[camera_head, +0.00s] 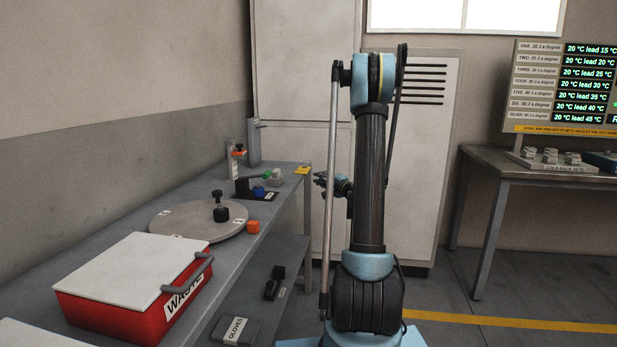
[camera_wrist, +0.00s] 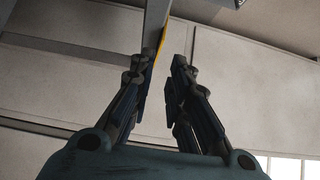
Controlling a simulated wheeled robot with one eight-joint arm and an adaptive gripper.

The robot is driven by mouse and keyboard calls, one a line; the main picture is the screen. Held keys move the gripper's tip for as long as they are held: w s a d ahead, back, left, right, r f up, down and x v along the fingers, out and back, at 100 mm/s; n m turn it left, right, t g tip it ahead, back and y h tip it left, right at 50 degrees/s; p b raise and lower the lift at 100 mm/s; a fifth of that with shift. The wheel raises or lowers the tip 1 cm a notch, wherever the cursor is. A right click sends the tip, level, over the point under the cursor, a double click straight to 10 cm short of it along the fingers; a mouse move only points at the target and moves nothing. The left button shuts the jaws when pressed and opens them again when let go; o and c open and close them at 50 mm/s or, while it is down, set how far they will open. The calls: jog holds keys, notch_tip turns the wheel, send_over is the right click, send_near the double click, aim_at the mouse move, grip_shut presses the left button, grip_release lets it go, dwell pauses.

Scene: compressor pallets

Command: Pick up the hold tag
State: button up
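A small yellow tag (camera_head: 302,170), which I take to be the hold tag, lies at the far right corner of the grey bench. In the wrist view a thin yellow edge (camera_wrist: 162,42) shows along a grey bar, just beyond and between my fingertips. My gripper (camera_wrist: 164,65) is open, with a narrow gap between its fingers and nothing clearly held. In the head view my gripper (camera_head: 321,180) is beside the bench corner, a little right of the yellow tag. My arm partly hides the gripper there, and the tag's writing is unreadable.
On the bench (camera_head: 285,200) stand a red waste box (camera_head: 110,318) with a white lid, a round turntable (camera_head: 175,221), an orange block (camera_head: 253,226) and several small parts. A lower shelf holds a gloves box (camera_head: 236,331). A second table (camera_head: 520,165) stands right; floor between is clear.

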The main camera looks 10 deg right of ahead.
jog(key=x, duration=0.7)
jog(key=shift+w+a, duration=0.15)
jog(key=shift+w, duration=0.15)
grip_shut()
jog(key=s+d+r, duration=0.6)
jog(key=s+r, duration=0.1)
jog(key=s, duration=0.5)
jog(key=shift+s+d+r, duration=0.2)
jog(key=shift+s+r, duration=0.05)
jog(key=shift+r, duration=0.05)
dwell(0.6)
